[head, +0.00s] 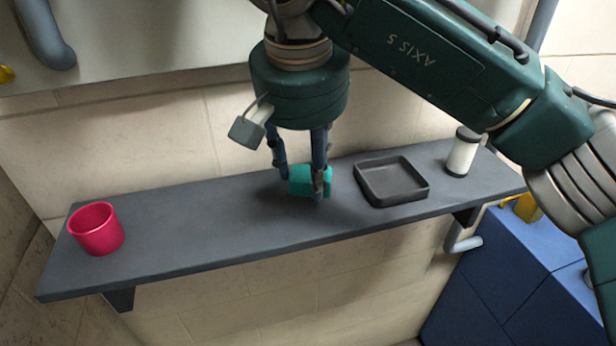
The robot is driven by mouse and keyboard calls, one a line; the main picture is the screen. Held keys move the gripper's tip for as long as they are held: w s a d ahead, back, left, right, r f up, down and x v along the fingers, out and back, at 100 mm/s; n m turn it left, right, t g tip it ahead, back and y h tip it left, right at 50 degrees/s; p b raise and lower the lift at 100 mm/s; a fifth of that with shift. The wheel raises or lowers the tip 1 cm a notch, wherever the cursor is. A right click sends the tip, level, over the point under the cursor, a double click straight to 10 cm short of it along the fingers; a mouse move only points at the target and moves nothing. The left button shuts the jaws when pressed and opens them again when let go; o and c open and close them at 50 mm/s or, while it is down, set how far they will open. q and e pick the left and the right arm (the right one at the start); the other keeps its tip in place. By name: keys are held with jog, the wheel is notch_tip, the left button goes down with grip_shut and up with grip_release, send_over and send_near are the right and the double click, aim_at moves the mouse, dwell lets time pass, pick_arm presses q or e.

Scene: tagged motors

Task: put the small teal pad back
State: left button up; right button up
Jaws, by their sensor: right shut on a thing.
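The small teal pad (303,181) is between the fingers of my right gripper (301,188), low over the middle of the dark grey shelf (210,230). My right gripper is shut on it and points down. One finger covers part of the pad's right side. I cannot tell whether the pad touches the shelf. My left gripper is not in view.
A dark square tray (392,198) sits right of the pad and looks empty. A white cylinder with dark ends (463,153) stands near the right end. A pink-red cup (97,230) stands at the left end. The shelf between cup and pad is clear.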

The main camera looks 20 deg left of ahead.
notch_tip(320, 180, down, 2)
jog(key=shift+f, duration=0.1)
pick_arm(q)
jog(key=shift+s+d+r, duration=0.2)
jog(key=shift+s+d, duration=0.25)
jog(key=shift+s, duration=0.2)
pick_arm(e)
jog(key=shift+f, duration=0.1)
jog(key=shift+f, duration=0.1)
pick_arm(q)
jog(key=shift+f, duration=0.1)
pick_arm(e)
jog(key=o, duration=1.1)
jog(key=shift+r, duration=0.45)
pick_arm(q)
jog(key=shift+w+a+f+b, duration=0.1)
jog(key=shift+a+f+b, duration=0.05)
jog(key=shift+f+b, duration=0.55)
pick_arm(e)
jog(key=v, duration=1.1)
jog(key=shift+s+r, duration=0.15)
